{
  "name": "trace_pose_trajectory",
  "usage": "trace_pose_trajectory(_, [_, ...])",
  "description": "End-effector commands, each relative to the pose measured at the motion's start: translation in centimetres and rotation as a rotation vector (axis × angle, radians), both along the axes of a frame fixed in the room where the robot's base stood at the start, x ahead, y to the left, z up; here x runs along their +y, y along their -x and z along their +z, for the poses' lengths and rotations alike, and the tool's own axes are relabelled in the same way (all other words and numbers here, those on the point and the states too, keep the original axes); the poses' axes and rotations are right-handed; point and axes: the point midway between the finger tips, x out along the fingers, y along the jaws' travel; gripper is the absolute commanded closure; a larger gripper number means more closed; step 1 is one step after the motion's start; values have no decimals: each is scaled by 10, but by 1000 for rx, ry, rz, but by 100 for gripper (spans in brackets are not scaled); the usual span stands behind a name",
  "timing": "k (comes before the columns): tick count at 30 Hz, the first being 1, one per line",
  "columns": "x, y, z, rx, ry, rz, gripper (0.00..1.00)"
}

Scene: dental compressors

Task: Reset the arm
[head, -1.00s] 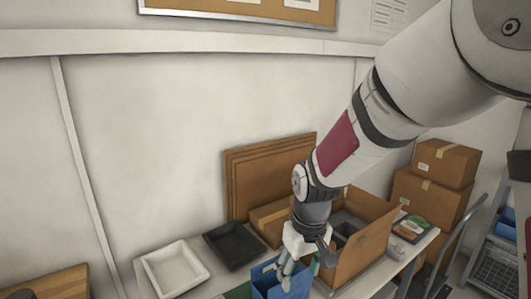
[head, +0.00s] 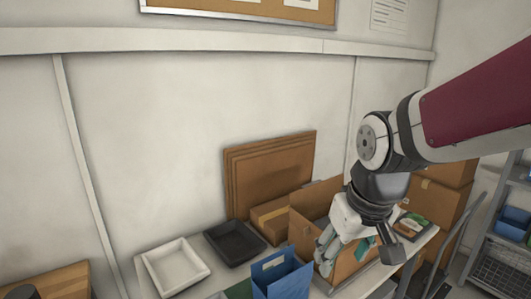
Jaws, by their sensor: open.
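My gripper (head: 326,256) hangs from my arm in the head view, fingers pointing down. It is open, and I see nothing held in it. It is in front of the open cardboard box (head: 300,200) and to the right of the blue bin (head: 282,278). My wrist and gripper hide part of the box. Whether the fingers touch the box cannot be told.
A white tray (head: 147,277) and a black tray (head: 230,258) stand left on the table. Flat cardboard sheets (head: 265,172) lean on the wall. Stacked boxes (head: 440,205) and a shelf rack (head: 500,255) stand right. Space above the trays is clear.

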Motion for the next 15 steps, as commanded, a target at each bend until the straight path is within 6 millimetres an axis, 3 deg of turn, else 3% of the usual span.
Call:
trace_pose_trajectory(6, [-29,51,36,-99,-17,-100,47])
trace_pose_trajectory(15, [-51,107,52,-191,-31,-201,47])
